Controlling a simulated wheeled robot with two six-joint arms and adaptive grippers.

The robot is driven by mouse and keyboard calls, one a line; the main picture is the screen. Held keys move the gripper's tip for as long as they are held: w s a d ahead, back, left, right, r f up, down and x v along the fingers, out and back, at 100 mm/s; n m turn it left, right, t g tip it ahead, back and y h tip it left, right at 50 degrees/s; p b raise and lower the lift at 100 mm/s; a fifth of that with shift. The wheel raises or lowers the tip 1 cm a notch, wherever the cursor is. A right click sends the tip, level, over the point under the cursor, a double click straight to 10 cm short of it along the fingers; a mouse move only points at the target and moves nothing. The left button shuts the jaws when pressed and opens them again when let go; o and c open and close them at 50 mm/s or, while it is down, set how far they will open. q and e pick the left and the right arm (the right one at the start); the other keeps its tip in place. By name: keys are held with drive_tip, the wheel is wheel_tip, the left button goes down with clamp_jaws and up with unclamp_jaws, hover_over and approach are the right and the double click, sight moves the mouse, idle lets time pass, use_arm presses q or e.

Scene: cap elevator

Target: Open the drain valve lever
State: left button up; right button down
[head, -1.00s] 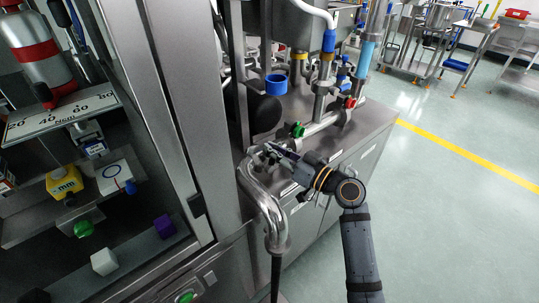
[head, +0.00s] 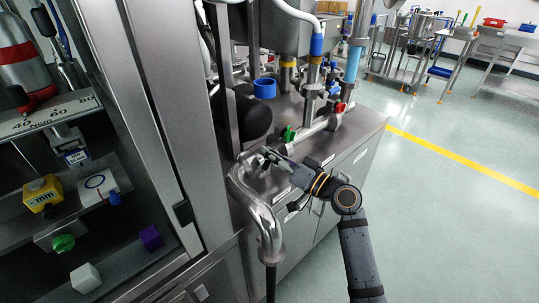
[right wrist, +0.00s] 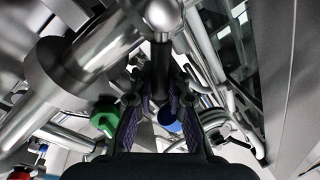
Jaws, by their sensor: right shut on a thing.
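My right gripper (head: 268,156) is at the top of the bent steel drain pipe (head: 262,215), beside the steel cabinet. In the right wrist view, its two fingers (right wrist: 160,110) are closed around a dark, slim lever shaft (right wrist: 160,62). A shiny ball-shaped part (right wrist: 163,14) sits at the shaft's far end. This looks like the drain valve lever; in the head view it is too small and partly covered to judge its angle. My left gripper is not in view.
An open panel with shelves (head: 60,200) stands on the left. The floor (head: 440,210) on the right is clear.

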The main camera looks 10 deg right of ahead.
drive_tip(key=shift+f, duration=0.25)
drive_tip(key=c, duration=1.3)
unclamp_jaws()
drive_tip(key=shift+s+d+r, duration=0.1)
drive_tip(key=shift+s+d, duration=0.05)
drive_tip(key=shift+r, duration=0.1)
drive_tip(key=v, duration=1.2)
